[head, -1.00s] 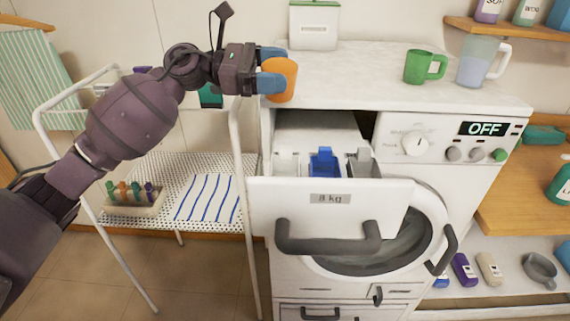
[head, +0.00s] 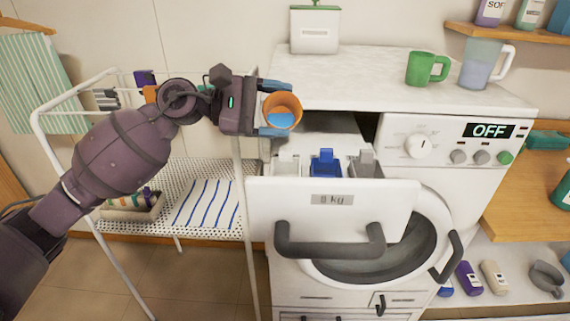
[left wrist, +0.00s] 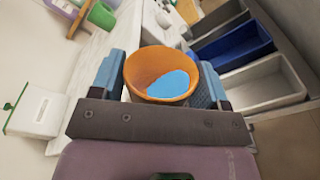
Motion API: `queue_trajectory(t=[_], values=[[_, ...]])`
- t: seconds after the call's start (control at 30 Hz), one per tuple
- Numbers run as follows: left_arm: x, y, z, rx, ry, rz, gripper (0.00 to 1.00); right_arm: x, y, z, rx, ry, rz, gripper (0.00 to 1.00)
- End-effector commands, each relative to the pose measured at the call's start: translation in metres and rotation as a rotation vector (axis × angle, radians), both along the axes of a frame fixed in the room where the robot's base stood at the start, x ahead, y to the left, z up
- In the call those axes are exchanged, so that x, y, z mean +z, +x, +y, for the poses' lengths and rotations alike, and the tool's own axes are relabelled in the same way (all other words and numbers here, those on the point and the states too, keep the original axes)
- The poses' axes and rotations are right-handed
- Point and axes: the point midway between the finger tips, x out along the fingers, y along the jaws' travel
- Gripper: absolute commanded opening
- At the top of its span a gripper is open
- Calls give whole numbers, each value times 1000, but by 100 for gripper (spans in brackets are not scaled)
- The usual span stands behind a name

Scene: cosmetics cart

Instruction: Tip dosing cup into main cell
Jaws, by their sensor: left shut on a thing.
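An orange dosing cup (head: 283,107) with blue liquid inside is held in my left gripper (head: 277,108), its fingers on both sides of the cup. It is above the left part of the open detergent drawer (head: 331,208) and tilted toward the head camera. In the left wrist view the cup (left wrist: 161,75) sits between the blue fingers, the blue liquid visible inside. The drawer has a white compartment at left (head: 287,165), a blue one in the middle (head: 325,163) and a grey one at right (head: 363,164). My right gripper is not in view.
The washing machine top (head: 390,88) carries a green mug (head: 420,68), a clear jug (head: 479,64) and a white box (head: 315,30). A white wire cart (head: 200,195) stands left under my arm. The drawer handle (head: 330,242) sticks out in front.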

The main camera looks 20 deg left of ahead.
Motion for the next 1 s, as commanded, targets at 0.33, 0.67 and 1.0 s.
queue_trajectory(t=[0.33,0.67,1.0], values=[[-9,-2,-1,0,37,-85,45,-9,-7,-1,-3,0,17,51],[-8,-3,-1,0,56,-131,45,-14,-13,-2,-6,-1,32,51],[-5,-6,-2,-1,94,-219,45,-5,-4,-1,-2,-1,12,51]])
